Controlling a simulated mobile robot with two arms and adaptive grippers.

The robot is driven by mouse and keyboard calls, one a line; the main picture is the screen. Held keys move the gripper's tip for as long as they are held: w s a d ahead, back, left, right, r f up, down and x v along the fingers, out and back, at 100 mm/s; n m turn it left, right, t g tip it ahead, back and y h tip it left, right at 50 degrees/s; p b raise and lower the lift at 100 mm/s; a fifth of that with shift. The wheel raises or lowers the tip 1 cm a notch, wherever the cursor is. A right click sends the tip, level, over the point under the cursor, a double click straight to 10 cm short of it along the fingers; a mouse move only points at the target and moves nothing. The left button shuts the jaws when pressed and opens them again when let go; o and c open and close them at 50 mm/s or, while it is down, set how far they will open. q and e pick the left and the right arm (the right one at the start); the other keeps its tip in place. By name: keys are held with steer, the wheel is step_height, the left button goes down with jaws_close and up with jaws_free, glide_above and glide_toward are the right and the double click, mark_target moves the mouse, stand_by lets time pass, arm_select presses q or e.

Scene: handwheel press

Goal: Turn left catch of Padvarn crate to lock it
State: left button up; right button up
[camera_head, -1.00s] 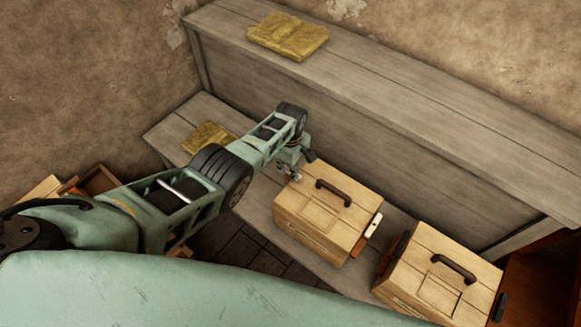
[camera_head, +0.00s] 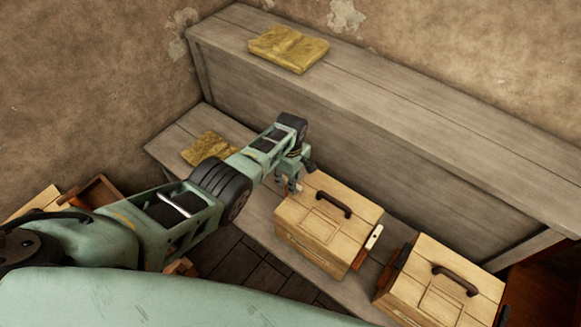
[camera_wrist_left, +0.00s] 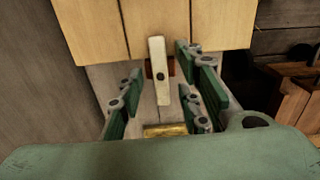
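A pale wooden crate (camera_head: 318,232) with a dark handle on its lid stands on the bench, its name not readable. My left gripper (camera_head: 294,182) is at its left side. In the left wrist view, a cream catch (camera_wrist_left: 159,72) with a dark pivot lies across the crate's edge, lengthwise toward my gripper. The open fingers of my left gripper (camera_wrist_left: 160,92) stand on both sides of the catch with gaps; they hold nothing. Another cream catch (camera_head: 374,237) shows on the crate's right side. My right gripper is not in view.
A second similar crate (camera_head: 436,285) stands close on the right, with a narrow gap between. A yellowish flat object (camera_head: 207,147) lies on the bench (camera_head: 168,142) behind my left arm. Another (camera_head: 288,48) lies on the higher shelf (camera_head: 400,108). Wooden boxes (camera_head: 97,192) stand at left.

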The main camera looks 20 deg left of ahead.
arm_select(q)
step_height(320, 180, up, 12)
steer(key=shift+f, duration=0.2)
stand_by(0.4)
stand_by(0.4)
